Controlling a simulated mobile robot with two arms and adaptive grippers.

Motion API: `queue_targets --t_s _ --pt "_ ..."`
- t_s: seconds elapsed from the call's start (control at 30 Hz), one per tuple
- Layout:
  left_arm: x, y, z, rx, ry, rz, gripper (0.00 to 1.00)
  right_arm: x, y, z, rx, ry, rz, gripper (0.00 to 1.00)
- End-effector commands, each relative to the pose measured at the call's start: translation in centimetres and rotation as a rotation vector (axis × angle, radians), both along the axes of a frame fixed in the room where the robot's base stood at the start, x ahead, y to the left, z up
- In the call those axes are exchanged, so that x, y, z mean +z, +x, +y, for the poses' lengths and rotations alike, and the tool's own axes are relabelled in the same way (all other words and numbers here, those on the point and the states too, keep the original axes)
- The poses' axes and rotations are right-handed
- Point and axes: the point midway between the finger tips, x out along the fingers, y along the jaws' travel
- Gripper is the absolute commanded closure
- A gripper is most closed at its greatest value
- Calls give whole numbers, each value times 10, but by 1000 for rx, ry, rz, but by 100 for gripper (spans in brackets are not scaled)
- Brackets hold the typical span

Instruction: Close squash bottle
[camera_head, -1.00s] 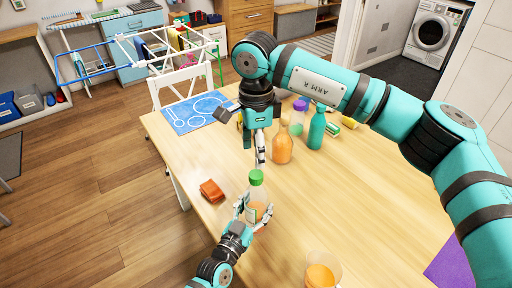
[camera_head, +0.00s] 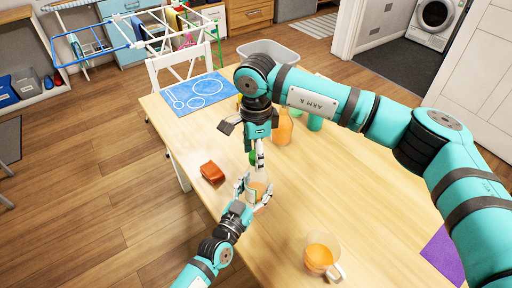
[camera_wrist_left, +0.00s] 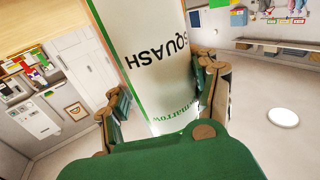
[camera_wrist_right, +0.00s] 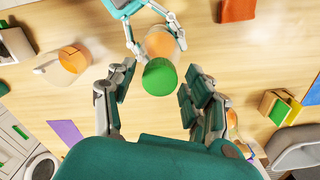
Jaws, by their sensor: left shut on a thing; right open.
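The squash bottle (camera_head: 258,187) stands near the table's front-left edge, clear-sided with orange liquid low down. Its label reads SQUASH in the left wrist view (camera_wrist_left: 150,55). My left gripper (camera_head: 254,192) is shut around its body. The green cap (camera_wrist_right: 159,77) is at the bottle's top in the right wrist view; whether it is tight I cannot tell. My right gripper (camera_wrist_right: 153,98) is open above the bottle, with its fingers to either side of the cap and apart from it. In the head view my right gripper (camera_head: 259,158) hides most of the cap.
A mug of orange drink (camera_head: 319,258) stands at the front right. An orange bottle (camera_head: 282,130) and a teal bottle (camera_head: 315,122) stand behind. A red-brown folded item (camera_head: 212,173) lies left of the squash bottle. A blue mat (camera_head: 198,94) lies at the back left.

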Motion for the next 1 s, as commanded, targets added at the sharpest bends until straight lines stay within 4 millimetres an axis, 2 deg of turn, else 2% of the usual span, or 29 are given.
queue_targets --t_s 0.17,0.57,0.73,0.93,1.0 --pt "0 0 0 0 0 0 100 0 0 0 -1 0 0 49" --pt "0 0 0 0 0 0 100 0 0 0 -1 0 0 100" --pt "0 0 0 0 0 0 100 0 0 0 -55 0 0 100" --pt "0 0 0 0 0 0 100 0 0 0 -388 0 0 100" --pt "0 0 0 0 0 0 100 0 0 0 -452 -1 0 100"
